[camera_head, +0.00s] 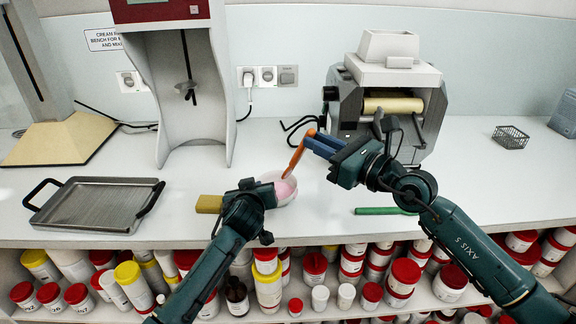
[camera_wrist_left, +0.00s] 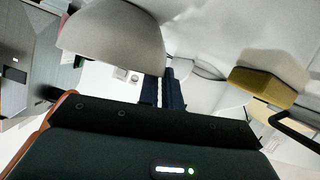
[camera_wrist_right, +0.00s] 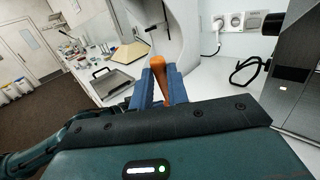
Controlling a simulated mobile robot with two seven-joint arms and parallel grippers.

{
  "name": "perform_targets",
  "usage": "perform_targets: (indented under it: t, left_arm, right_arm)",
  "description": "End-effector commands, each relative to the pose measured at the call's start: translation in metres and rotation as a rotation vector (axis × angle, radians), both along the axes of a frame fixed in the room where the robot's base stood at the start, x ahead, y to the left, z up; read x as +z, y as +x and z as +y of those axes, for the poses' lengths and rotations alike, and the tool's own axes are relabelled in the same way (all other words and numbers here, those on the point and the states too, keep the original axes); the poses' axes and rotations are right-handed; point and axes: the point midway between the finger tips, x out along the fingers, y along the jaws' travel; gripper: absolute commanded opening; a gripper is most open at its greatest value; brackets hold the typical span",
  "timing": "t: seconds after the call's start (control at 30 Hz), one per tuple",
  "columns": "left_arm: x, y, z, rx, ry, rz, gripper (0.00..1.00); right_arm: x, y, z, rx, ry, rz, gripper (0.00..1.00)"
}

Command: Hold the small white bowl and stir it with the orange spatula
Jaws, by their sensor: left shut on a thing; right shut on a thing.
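The small white bowl (camera_head: 287,199) with pink content stands on the bench in the middle of the head view. My left gripper (camera_head: 272,189) is shut on its left side; the gripper also shows in the left wrist view (camera_wrist_left: 162,92). The orange spatula (camera_head: 297,156) is tilted, its lower end at the bowl over the pink content. Whether the tip touches the content is unclear. My right gripper (camera_head: 315,143) is shut on the spatula's upper part, above and right of the bowl. The spatula handle (camera_wrist_right: 159,72) stands between the fingers in the right wrist view.
A metal tray (camera_head: 97,221) lies at left and a yellow-brown block (camera_head: 209,204) left of the bowl. A grey mixer stand (camera_head: 189,100) and a roller mill (camera_head: 391,100) stand behind. A green stick (camera_head: 384,211) lies right. Lidded jars fill the shelf below.

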Motion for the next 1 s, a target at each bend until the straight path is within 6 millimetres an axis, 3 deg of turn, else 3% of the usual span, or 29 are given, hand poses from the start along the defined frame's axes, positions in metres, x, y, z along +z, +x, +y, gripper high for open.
perform_targets:
  t: [0.33, 0.4, 0.67, 1.0]
  left_arm:
    - [-0.0032, -0.0007, 0.0006, 0.001, 0.002, 0.006, 0.0]
    - [-0.0033, -0.0008, 0.0005, 0.001, 0.002, 0.006, 0.11]
    - [-0.0021, -0.0005, 0.0003, 0.001, 0.002, 0.004, 0.32]
    - [0.0008, -0.0053, 0.0, 0.0, -0.001, 0.002, 0.32]
  right_arm:
    - [0.0048, 0.0001, -0.0003, -0.001, 0.001, -0.001, 0.0]
    - [0.0047, 0.0, -0.0002, -0.001, 0.001, -0.001, 0.0]
    - [0.0047, 0.0001, -0.0002, -0.001, 0.001, -0.001, 0.0]
    - [0.0051, 0.0001, -0.0002, -0.001, 0.001, -0.001, 0.0]
